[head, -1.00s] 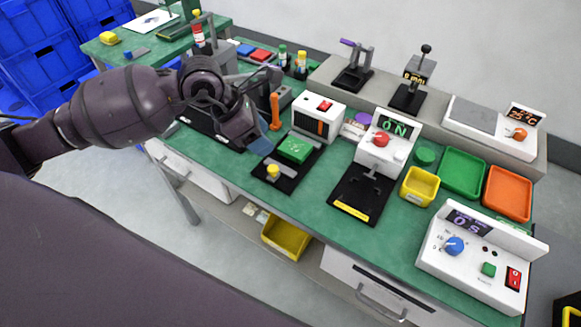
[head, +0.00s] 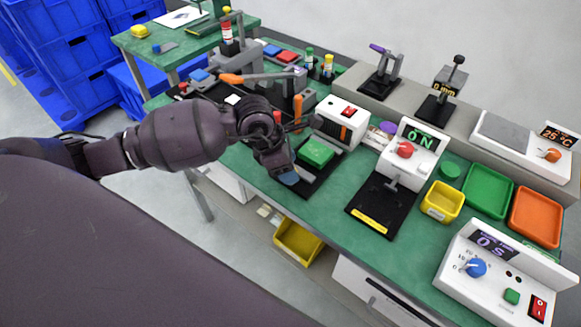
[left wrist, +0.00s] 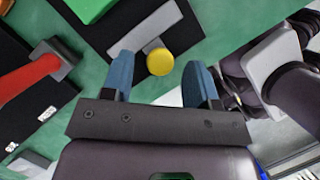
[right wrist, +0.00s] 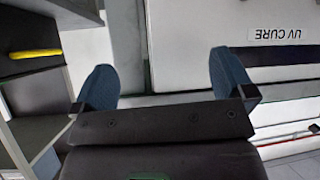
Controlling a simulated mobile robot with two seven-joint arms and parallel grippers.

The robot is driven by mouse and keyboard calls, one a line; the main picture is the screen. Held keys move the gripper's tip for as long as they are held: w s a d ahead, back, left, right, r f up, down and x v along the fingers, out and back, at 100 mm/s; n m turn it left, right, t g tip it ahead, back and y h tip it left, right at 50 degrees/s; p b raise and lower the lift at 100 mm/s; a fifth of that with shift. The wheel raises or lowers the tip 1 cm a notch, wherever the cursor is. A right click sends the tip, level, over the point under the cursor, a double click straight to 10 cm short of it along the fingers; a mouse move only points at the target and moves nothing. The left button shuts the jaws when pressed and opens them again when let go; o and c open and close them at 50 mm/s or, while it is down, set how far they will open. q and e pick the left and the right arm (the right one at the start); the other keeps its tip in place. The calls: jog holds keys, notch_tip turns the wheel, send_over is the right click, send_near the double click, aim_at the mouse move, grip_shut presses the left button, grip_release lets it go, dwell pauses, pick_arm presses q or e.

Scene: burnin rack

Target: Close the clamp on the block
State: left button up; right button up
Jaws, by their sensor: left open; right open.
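A green block (head: 316,153) lies on a black plate (head: 323,178) at the middle of the green bench. In the left wrist view, a grey bar with a yellow knob (left wrist: 160,62) is on the same plate (left wrist: 198,30), and the green block (left wrist: 90,8) shows at the top edge. I take this knobbed bar as the clamp. My left gripper (head: 288,177) is open at the plate's front end and hides the knob in the head view. In its wrist view the knob appears between the open fingertips (left wrist: 160,72), with no visible grip. My right gripper (right wrist: 165,75) is open and empty.
An upright orange handle (head: 298,108) stands behind my left gripper. A white box with a red switch (head: 341,122) stands close behind the block. A black fixture under an "ON" display (head: 380,210) is to the right. A UV CURE label (right wrist: 275,34) shows in the right wrist view.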

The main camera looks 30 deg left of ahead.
pick_arm(q)
jog(key=shift+w+d+f, duration=0.1)
jog(key=shift+d+f, duration=0.05)
jog(key=shift+f, duration=0.3)
grip_shut()
jog(key=shift+w, duration=0.55)
jog(key=shift+w+d+f+b, duration=0.1)
jog(key=shift+w+d+b, duration=0.1)
jog(key=shift+w+b, duration=0.6)
jog(key=shift+w, duration=0.55)
jog(key=shift+w+r, duration=0.1)
jog(key=shift+r, duration=0.15)
pick_arm(e)
jog(key=shift+w+a+f, duration=0.1)
jog(key=shift+w+f, duration=0.05)
jog(key=shift+w, duration=0.2)
